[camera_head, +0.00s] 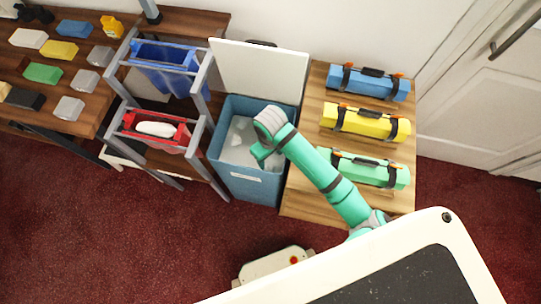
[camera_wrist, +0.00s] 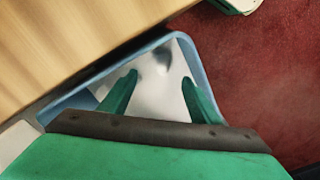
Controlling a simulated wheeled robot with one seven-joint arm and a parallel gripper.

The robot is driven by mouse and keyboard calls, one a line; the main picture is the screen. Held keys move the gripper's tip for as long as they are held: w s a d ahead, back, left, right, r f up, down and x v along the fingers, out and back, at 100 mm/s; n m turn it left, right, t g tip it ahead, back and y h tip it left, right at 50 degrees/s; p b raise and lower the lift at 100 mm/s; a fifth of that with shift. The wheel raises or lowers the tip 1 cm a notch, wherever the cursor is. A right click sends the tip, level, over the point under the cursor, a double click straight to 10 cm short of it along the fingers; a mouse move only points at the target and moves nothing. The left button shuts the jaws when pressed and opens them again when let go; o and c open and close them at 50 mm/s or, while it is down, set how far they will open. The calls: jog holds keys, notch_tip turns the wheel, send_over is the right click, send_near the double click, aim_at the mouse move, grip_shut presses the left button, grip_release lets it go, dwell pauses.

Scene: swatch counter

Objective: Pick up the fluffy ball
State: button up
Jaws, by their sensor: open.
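I cannot make out a fluffy ball for certain in either view. My gripper (camera_wrist: 160,78) is open, its two green fingers spread apart and pointing into a blue bin (camera_wrist: 72,98). Between and beyond the fingers is a pale grey-white, shiny area inside the bin; nothing is visibly held. In the head view my arm reaches over the blue bin (camera_head: 247,186), whose white lid stands open. The arm's end is above the bin opening and its fingertips cannot be made out there. Grey-white patches show inside the bin, partly hidden by my arm.
Right of the bin, a wooden table (camera_head: 300,200) holds a blue case (camera_head: 368,82), a yellow case (camera_head: 365,123) and a green case (camera_head: 368,169). Left is a rack with a blue bag (camera_head: 165,58) and a red bin (camera_head: 150,138) holding something white. A swatch table (camera_head: 80,108) stands far left.

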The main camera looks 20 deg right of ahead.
aim_at(270, 167)
jog(key=shift+s+a+f, duration=0.1)
jog(key=shift+f, duration=1.95)
jog(key=shift+s+a+f, duration=0.1)
jog(key=shift+f, duration=1.95)
jog(key=c, duration=0.8)
